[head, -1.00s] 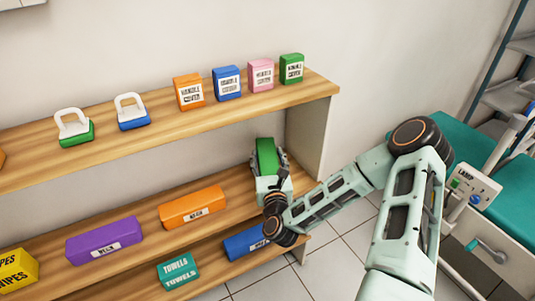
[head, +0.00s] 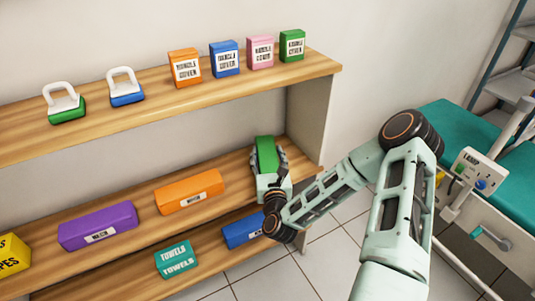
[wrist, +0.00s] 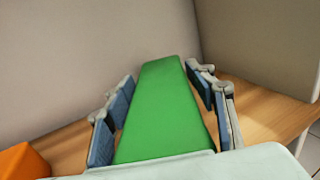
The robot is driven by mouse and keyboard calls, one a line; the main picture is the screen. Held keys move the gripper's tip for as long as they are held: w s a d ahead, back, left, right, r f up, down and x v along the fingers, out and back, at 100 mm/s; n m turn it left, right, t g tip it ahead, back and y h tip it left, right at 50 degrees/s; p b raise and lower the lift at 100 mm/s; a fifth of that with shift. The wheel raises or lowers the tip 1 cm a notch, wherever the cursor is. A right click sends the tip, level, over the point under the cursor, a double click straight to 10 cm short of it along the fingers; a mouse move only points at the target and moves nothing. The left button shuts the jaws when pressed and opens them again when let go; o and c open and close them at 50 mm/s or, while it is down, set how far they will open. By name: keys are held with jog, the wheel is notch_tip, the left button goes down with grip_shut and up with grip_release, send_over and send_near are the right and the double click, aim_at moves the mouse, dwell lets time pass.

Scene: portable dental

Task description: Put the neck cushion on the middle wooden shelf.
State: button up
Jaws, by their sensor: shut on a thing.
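The green neck cushion (head: 266,154) is a long block held between the fingers of my gripper (head: 269,163). In the wrist view the cushion (wrist: 162,115) lies lengthwise between the blue finger pads of my gripper (wrist: 166,102). My gripper is shut on its sides. The middle wooden shelf (head: 140,208) carries a purple block and an orange block. The cushion is over the right end of this shelf, right of the orange block. I cannot tell whether its underside touches the wood.
The orange block (head: 189,191) and purple block (head: 97,226) stand left of my gripper. The upper shelf (head: 150,105) with several boxes is above. A side panel (head: 309,120) closes the right end. Below are a teal towels box (head: 176,259) and a blue block (head: 243,231).

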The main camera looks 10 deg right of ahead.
jog(key=shift+f+b, duration=0.5)
jog(key=shift+f, duration=0.05)
jog(key=o, duration=1.4)
jog(key=shift+s, duration=0.1)
